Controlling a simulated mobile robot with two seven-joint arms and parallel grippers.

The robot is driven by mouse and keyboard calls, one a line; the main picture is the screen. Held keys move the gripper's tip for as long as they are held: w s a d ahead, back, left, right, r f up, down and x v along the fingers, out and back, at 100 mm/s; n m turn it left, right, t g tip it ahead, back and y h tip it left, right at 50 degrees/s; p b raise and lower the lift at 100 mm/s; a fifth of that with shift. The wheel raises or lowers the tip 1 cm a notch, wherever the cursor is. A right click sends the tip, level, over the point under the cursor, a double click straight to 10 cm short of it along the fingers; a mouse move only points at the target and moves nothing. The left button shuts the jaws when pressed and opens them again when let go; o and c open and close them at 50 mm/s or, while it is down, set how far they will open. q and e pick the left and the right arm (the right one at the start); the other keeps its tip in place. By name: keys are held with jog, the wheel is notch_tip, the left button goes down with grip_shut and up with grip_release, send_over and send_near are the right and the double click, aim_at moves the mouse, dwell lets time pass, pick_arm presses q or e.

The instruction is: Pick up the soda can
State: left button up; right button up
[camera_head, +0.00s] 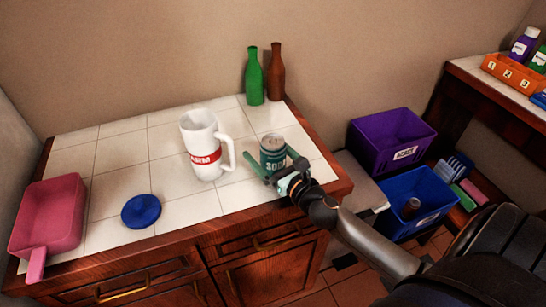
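The soda can (272,151), dark green with a silver top, stands upright on the white tiled counter (170,182) near its right end. My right gripper (268,154) comes in from the lower right with its green fingers spread, one on each side of the can. The left finger looks a little apart from the can; whether the right finger touches it I cannot tell. The can's lower part is partly hidden by the gripper. My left gripper is not in view.
A white mug (202,146) stands close left of the can. Green (254,78) and brown (276,74) bottles stand behind. A blue disc (141,211) and pink dustpan (50,216) lie left. Purple (390,141) and blue (415,205) bins sit lower right.

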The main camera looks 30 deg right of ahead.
aim_at(282, 145)
jog(key=shift+c, duration=0.4)
jog(key=c, duration=1.3)
jog(key=shift+r, duration=0.15)
jog(key=shift+r+p, duration=0.65)
jog(key=shift+r, duration=0.4)
jog(key=s+r+p, duration=0.1)
jog(key=r, duration=0.1)
jog(key=s+r+p, duration=0.1)
jog(key=s+r, duration=0.1)
jog(key=s+d+r, duration=0.1)
jog(key=s+r, duration=0.1)
jog(key=r, duration=0.1)
jog(key=shift+p, duration=0.4)
jog(key=s+d+r, duration=0.1)
jog(key=s+r, duration=0.2)
jog(key=s, duration=0.5)
jog(key=shift+s+d+r, duration=0.25)
jog(key=shift+s+r, duration=0.05)
